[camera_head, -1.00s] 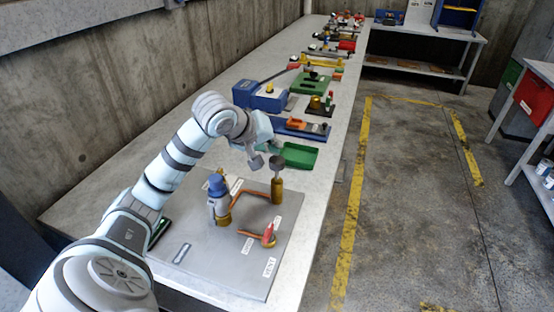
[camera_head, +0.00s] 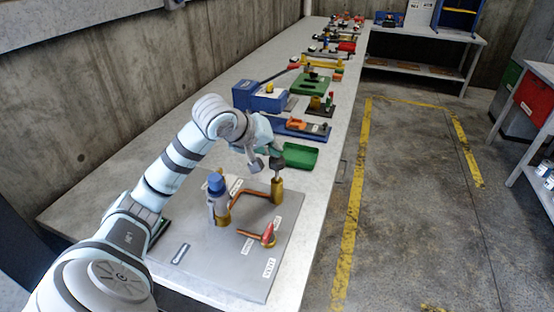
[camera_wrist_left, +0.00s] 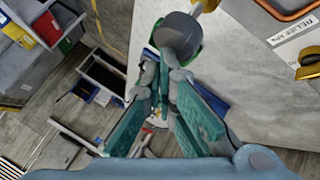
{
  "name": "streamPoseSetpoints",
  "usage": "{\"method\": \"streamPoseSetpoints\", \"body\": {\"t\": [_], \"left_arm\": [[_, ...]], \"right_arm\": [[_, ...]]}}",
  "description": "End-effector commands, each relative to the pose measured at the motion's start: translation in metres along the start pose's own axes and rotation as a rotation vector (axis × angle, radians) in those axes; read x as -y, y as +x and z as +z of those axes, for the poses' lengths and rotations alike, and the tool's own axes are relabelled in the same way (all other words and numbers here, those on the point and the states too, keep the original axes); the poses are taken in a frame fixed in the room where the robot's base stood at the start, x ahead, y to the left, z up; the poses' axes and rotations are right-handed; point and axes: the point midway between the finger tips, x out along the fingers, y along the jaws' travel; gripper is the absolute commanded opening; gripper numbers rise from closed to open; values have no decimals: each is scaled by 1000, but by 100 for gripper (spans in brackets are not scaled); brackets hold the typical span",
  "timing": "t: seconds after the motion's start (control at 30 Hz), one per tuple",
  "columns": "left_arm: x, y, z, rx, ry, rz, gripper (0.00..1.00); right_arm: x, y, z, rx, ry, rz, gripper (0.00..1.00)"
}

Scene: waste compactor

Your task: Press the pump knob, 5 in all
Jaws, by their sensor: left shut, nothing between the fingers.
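The pump knob (camera_head: 277,162) is a dark grey rounded cap on a thin stem above a brass cylinder (camera_head: 277,191), on the right part of a grey panel (camera_head: 205,268). In the left wrist view, the knob (camera_wrist_left: 178,38) is a large grey ball-like shape just beyond the fingertips, with some brass behind it. My left gripper (camera_head: 265,158) is shut and empty, with its tips close beside and above the knob. The tips (camera_wrist_left: 165,70) overlap the knob's edge in the wrist view; I cannot tell whether they touch it. My right gripper is not in view.
The panel also carries a blue-capped cylinder (camera_head: 217,188), copper pipes and a red-handled valve (camera_head: 268,234). A green tray (camera_head: 297,156) lies just behind the knob. Several other devices line the long table beyond. The floor to the right is clear.

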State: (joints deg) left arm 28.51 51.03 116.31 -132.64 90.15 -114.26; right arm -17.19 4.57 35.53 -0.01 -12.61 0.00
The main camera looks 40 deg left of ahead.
Motion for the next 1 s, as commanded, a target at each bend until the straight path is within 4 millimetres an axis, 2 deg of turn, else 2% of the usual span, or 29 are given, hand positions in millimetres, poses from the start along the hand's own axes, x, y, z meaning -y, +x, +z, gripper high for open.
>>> {"method": "streamPoseSetpoints", "body": {"t": [1.0], "left_arm": [[7,9,7,2,0,-1,0]], "right_arm": [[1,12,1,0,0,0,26]]}}
